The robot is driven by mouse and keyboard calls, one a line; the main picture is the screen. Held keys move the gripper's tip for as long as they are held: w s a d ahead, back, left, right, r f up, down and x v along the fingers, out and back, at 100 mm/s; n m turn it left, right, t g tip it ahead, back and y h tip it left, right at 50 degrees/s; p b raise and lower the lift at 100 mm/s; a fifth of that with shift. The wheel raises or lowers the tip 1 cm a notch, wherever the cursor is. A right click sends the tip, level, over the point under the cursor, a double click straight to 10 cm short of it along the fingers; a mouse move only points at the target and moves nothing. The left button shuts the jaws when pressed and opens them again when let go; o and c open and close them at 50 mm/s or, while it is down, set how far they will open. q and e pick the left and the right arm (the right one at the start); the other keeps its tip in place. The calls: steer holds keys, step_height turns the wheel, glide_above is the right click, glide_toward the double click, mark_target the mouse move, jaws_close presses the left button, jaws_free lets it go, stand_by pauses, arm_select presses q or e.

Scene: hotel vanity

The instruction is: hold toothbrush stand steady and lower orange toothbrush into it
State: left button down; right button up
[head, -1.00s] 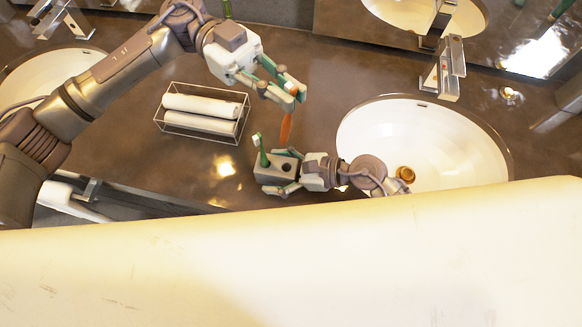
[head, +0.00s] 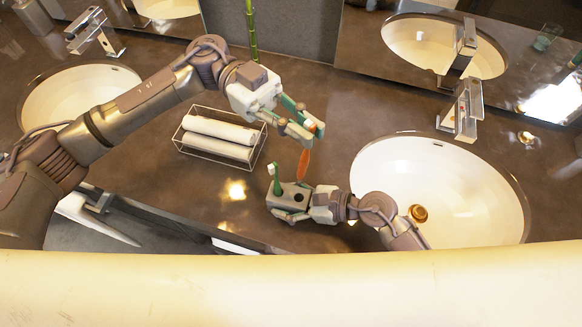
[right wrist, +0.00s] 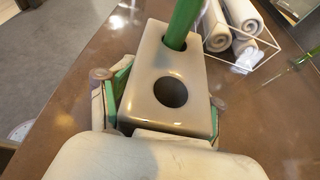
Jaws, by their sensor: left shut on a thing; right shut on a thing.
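My left gripper (head: 308,124) is shut on the orange toothbrush (head: 303,163) near its head. The brush hangs roughly upright, orange handle down, its lower end just above the toothbrush stand (head: 287,190) in the head view. My right gripper (head: 292,201) is shut on the stand from both sides. In the right wrist view the stand (right wrist: 150,62) is a grey block with two round holes. A green toothbrush (head: 274,178) stands in one hole; it also shows in the right wrist view (right wrist: 184,22). The other hole (right wrist: 170,92) is empty. The orange toothbrush is not visible in the right wrist view.
A wire basket (head: 218,165) with rolled white towels stands left of the grippers. A white sink (head: 455,190) lies to the right, with a metal faucet (head: 465,110) behind it. Another sink (head: 75,95) is at the left. Brown countertop lies between them.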

mark_target(277, 169)
steer(key=shift+a, duration=0.1)
arm_select(q)
step_height(277, 169, down, 14)
steer(key=a+n+t+h, duration=0.1)
steer(key=n+t+h, duration=0.3)
steer(key=t, duration=0.1)
steer(key=shift+a+n+h, duration=0.3)
steer(key=shift+a, duration=0.1)
arm_select(e)
steer(key=shift+s+a+r, duration=0.15)
steer(key=shift+s, duration=0.05)
arm_select(q)
steer(key=shift+w, duration=0.15)
steer(key=shift+w+d, duration=0.15)
arm_select(e)
steer(key=shift+w, duration=0.2)
arm_select(q)
steer(key=c, duration=1.2)
jaws_free()
steer(key=shift+r, duration=0.3)
arm_select(e)
steer(key=shift+d, duration=0.2)
arm_select(q)
steer(key=shift+o, duration=0.2)
steer(key=shift+r, duration=0.15)
